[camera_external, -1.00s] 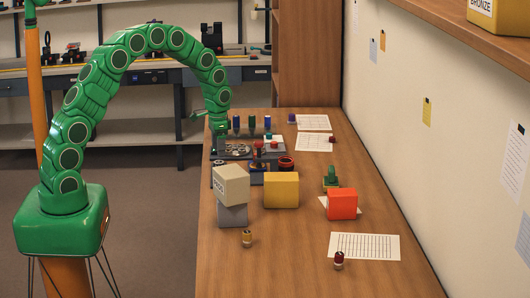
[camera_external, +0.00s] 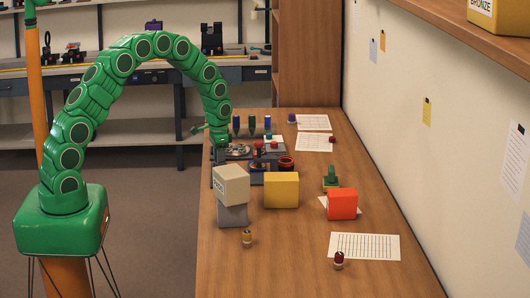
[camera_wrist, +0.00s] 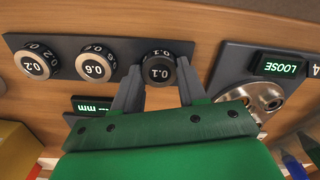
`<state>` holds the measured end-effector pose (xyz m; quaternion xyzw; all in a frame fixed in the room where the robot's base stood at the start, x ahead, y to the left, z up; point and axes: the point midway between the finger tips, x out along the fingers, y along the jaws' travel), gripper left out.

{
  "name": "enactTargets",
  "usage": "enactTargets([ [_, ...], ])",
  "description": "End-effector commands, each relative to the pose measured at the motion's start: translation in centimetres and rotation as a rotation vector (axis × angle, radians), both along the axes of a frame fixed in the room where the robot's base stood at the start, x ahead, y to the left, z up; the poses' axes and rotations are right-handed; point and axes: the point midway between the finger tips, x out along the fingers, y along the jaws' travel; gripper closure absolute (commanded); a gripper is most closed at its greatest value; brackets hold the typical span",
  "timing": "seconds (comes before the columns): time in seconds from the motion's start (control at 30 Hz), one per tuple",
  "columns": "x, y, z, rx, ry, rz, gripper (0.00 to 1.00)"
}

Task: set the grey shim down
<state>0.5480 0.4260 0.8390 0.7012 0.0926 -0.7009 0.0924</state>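The grey shim (camera_wrist: 159,69), a small round piece with a dark face marked 0.1, is in the wrist view between the two grey fingertips of my gripper (camera_wrist: 161,76). The fingertips lie against its sides, and it is at the right end of a dark rack (camera_wrist: 128,46). Whether its underside touches the rack is hidden. Two similar round pieces, marked 0.6 (camera_wrist: 95,67) and 0.2 (camera_wrist: 36,65), sit in the rack to its left. In the external view my gripper (camera_external: 219,152) is low over the far left of the bench, partly hidden by the stacked boxes.
A unit with a lit LOOSE display (camera_wrist: 283,67) and a metal disc (camera_wrist: 262,96) stand close on the right. A cream box (camera_external: 231,185) on a grey box (camera_external: 232,215) and a yellow box (camera_external: 281,190) stand nearer.

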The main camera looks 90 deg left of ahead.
Motion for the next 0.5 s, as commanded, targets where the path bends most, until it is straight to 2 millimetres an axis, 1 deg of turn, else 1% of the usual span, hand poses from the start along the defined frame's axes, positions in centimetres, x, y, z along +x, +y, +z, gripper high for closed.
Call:
enactTargets([
  [0.03,0.00,0.00,0.00,0.000,0.000,0.000,0.76],
  [0.1,-0.01,-0.01,-0.01,0.000,0.000,0.000,0.86],
  [0.13,0.00,0.00,0.00,0.000,0.000,0.000,0.89],
  [0.17,-0.01,-0.01,0.00,0.000,0.000,0.000,0.94],
  [0.37,0.00,-0.01,0.06,0.000,0.000,0.000,0.94],
  [0.5,0.02,-0.03,0.78,0.000,0.000,0.000,0.94],
])
